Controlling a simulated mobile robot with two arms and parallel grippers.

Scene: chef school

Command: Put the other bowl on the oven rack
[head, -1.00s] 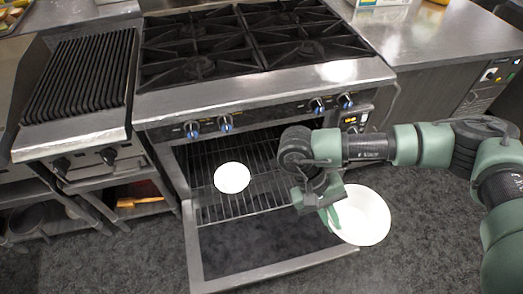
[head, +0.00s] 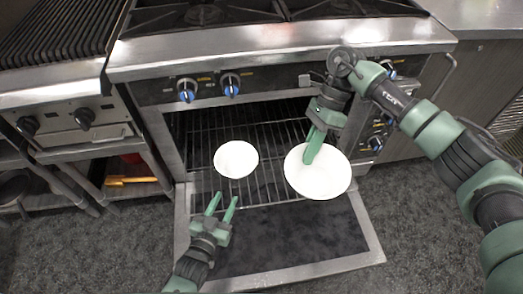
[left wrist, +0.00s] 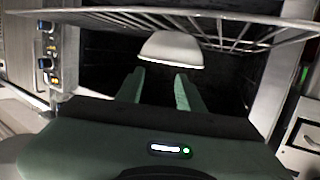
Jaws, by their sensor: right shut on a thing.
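The white bowl (head: 325,183) held by my right gripper (head: 311,158) is at the right front of the oven rack (head: 265,190) in the head view. The gripper is shut on its rim. Whether the bowl touches the rack cannot be told. A smaller-looking white bowl (head: 236,159) sits on the rack to the left. My left gripper (head: 224,198) is open and empty, in front of that bowl. In the left wrist view, a white bowl (left wrist: 171,48) appears beyond the open fingers (left wrist: 155,85), by the rack wires (left wrist: 225,22).
The oven door (head: 290,243) is folded down open below the rack. The stove front with knobs (head: 231,84) is above the opening. A grill (head: 60,50) and shelf with a yellow-handled item (head: 130,181) are at left.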

